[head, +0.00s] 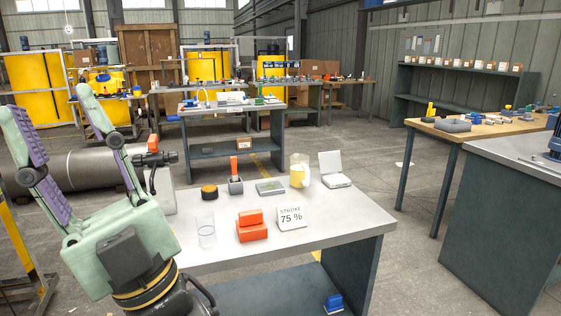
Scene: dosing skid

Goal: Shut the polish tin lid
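A small white hinged box (336,181) stands near the back right of the grey-topped table. Its lid (330,163) is raised, tilted back from the base; it is the only open lid I can make out, so I take it as the polish tin. A round dark tin-like thing with an amber top (209,192) stands at the table's back left; I cannot tell whether it has a lid. My gripper (47,100) is at the left, pale green with purple pads. Its fingers point up and are spread wide, with nothing between them. It is well apart from the white box.
On the table (345,222) are a clear glass (206,232), orange blocks (251,228), a "STROKE 75 %" sign (291,217), a grey device (270,188), an orange-handled thing in a holder (235,180) and a yellow-filled jar (299,172). The table's front right is bare.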

